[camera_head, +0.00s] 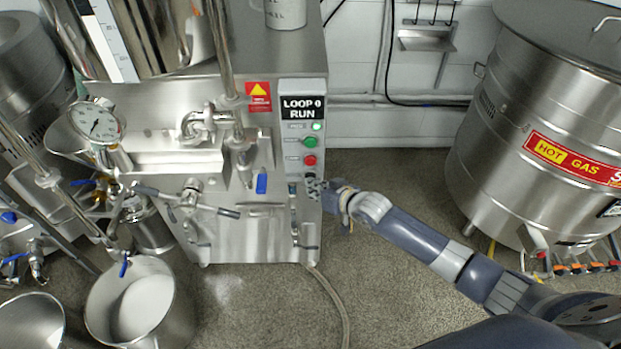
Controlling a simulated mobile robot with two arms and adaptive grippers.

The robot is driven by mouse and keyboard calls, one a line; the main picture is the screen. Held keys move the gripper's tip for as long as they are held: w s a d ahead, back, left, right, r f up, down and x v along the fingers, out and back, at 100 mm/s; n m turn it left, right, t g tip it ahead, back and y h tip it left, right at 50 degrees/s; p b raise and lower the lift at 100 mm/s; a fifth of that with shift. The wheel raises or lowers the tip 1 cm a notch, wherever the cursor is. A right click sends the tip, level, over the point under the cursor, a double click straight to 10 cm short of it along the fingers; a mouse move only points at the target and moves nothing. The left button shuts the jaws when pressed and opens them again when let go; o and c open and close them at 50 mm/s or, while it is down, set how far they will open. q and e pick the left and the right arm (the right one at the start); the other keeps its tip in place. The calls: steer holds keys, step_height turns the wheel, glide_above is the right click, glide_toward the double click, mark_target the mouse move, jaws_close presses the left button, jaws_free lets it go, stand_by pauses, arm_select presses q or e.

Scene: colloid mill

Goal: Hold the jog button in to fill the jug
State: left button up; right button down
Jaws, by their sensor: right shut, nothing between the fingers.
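The control panel (303,125) on the steel mill shows "LOOP 0 RUN", with a lit green lamp, a green button (310,141) and a red button (310,160). A dark button, apparently the jog button (309,177), sits below the red one, partly hidden by my right gripper (316,187). The gripper is shut and empty, with its tips at the panel's lower end; I cannot tell whether they press the button. A steel jug-like vessel (152,230) stands below the valves at left; its contents are hidden. My left gripper is out of view.
A large open steel pot (178,310) with whitish contents stands at the front left, beside another steel vessel (30,320). A "HOT GAS" steel drum (530,110) stands at right. A hose (338,290) runs over the floor. Floor between mill and drum is clear.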

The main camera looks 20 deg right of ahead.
steer(key=shift+s+a+p, duration=0.25)
steer(key=shift+s+p, duration=0.6)
steer(key=s+p, duration=0.2)
steer(key=s+a+p, duration=0.1)
steer(key=s, duration=0.1)
steer(key=shift+s+a+p, duration=0.2)
steer(key=shift+s+p, duration=0.2)
